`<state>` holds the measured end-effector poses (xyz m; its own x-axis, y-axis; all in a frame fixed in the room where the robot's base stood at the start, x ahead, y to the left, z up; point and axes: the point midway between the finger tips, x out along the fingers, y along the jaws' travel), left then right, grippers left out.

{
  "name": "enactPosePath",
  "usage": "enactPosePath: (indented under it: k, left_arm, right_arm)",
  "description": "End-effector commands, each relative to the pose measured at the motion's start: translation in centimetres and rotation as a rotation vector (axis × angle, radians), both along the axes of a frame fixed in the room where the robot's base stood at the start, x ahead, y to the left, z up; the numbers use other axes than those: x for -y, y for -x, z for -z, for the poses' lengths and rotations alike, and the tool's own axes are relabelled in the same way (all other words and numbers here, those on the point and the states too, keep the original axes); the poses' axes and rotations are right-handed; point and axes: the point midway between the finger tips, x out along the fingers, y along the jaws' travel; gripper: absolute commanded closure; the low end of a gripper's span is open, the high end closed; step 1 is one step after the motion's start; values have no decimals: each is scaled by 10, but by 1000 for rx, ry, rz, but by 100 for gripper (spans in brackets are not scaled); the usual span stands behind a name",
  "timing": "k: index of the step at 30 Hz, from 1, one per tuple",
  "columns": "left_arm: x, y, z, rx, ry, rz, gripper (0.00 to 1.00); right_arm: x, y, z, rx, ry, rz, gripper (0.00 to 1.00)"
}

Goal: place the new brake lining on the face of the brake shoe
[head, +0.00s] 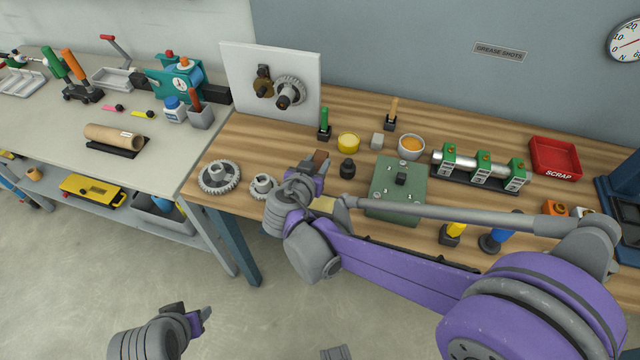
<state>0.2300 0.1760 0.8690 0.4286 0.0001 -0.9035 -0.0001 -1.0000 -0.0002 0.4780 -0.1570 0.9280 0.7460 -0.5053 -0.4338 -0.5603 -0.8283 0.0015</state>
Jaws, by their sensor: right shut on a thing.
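My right gripper (320,166) is above the front left part of the wooden bench, left of a small dark knobbed weight. It is shut on a small brown piece (320,156), of which only the upper end shows; it may be the brake lining, but I cannot tell for sure. My wrist hides the rest of it. I cannot make out the brake shoe with certainty. My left gripper (204,316) is low over the floor, in front of the benches and away from the objects. Its finger gap is not clear.
Two grey gears (219,177) lie at the wooden bench's left edge. A green plate (411,181) is partly behind my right arm. A red scrap tray (555,157) is at right.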

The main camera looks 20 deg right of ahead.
Motion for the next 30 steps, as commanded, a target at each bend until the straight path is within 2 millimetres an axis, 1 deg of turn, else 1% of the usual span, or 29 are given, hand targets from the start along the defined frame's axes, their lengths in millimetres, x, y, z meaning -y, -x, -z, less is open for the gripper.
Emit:
enactPosePath:
  k: [1,7,13,15,23,26,27,29,30]
  left_arm:
    - [0,0,3,-1,0,0,50]
    - [0,1,6,-2,0,0,50]
    - [0,2,12,-4,0,0,50]
    - [0,2,13,-4,0,0,50]
    - [0,2,12,-4,0,0,50]
    - [0,2,15,-5,0,0,50]
    - [0,2,15,-5,0,0,50]
    - [0,2,15,-5,0,0,50]
    - [0,2,14,-5,0,0,50]
  right_arm:
    - [0,0,10,0,0,0,100]
    - [0,0,30,-1,0,0,100]
    - [0,0,58,-1,0,0,100]
    - [0,0,61,-1,0,-1,100]
    - [0,0,62,-1,0,-1,100]
    - [0,0,65,-1,0,-1,100]
    - [0,0,65,-1,0,-1,53]
    - [0,0,64,-1,0,-1,43]
    - [0,0,64,-1,0,-1,36]
